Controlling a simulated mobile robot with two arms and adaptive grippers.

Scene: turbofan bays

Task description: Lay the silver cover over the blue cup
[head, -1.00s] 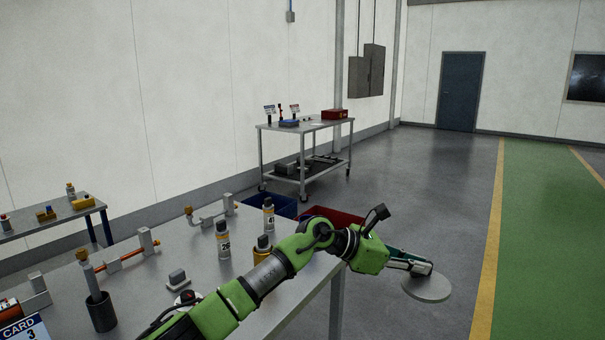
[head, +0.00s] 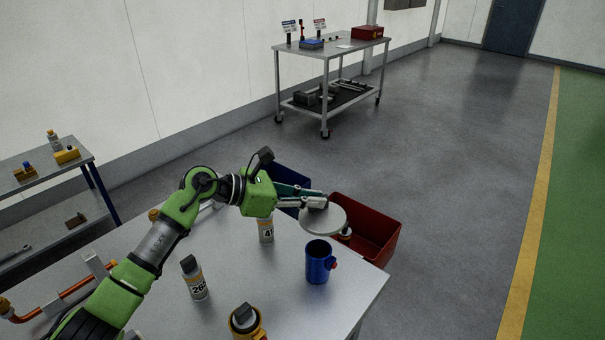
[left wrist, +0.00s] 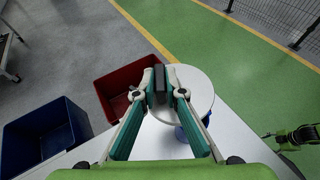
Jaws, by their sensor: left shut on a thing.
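The silver cover (head: 323,221) is a flat round disc with a dark knob on top. My left gripper (head: 318,202) is shut on that knob and holds the cover roughly level. The blue cup (head: 319,263) stands upright on the table, open at the top, with a red knob on its side. The cover is above the cup's rim and apart from it. In the left wrist view the cover (left wrist: 198,92) hides most of the cup; a bit of blue shows beneath it. Part of my right arm (left wrist: 298,137) shows at the right edge there, its jaws unclear.
The grey table (head: 265,285) bears several bottles, one (head: 194,278) left of the cup and one (head: 266,228) behind it. A red bin (head: 370,230) and a blue bin (head: 290,178) stand on the floor beyond the table edge. A cart (head: 335,55) stands farther back.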

